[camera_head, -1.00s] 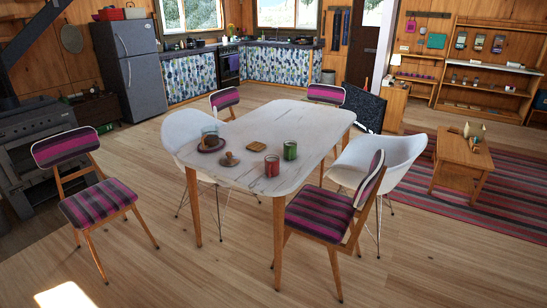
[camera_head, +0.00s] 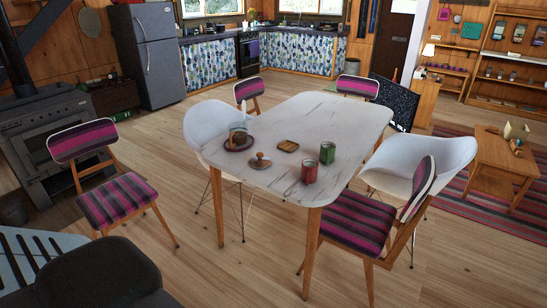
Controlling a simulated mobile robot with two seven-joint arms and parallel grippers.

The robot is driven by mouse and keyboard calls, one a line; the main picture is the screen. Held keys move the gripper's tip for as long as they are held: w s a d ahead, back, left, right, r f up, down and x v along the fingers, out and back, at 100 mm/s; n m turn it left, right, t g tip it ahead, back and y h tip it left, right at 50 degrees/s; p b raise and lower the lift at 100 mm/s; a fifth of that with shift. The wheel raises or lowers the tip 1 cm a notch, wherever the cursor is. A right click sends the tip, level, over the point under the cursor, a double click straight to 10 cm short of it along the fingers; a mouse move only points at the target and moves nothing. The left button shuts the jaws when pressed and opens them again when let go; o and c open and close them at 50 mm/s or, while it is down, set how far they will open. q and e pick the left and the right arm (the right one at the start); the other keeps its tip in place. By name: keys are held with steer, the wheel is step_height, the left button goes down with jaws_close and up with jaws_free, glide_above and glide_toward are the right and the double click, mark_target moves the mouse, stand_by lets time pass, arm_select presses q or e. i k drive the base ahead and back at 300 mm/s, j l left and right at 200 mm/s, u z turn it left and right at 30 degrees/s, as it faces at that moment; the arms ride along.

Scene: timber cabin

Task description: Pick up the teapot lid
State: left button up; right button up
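A small round brown lid with a knob (camera_head: 260,160) lies on the white table (camera_head: 345,118), near its front left edge. It looks like the teapot lid. A clear glass vessel (camera_head: 238,134), likely the teapot, stands on a dark round plate (camera_head: 236,147) just behind and left of the lid. Neither of my grippers is in view.
A wooden coaster (camera_head: 288,146), a green cup (camera_head: 327,152) and a red cup (camera_head: 309,173) stand right of the lid. Striped chairs (camera_head: 118,199) and white chairs (camera_head: 432,155) surround the table. Dark rounded furniture (camera_head: 90,275) fills the lower left. Floor (camera_head: 215,275) is clear in front.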

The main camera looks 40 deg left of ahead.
mark_target(260, 162)
steer(key=i+j+z, duration=0.15)
steer(key=j, duration=0.45)
steer(key=i+j+z, duration=0.2)
steer(key=j, duration=0.4)
steer(key=j+z, duration=0.15)
steer(key=j, duration=1.85)
steer(key=i+j, duration=0.15)
steer(key=j, duration=1.2)
steer(key=z, duration=0.05)
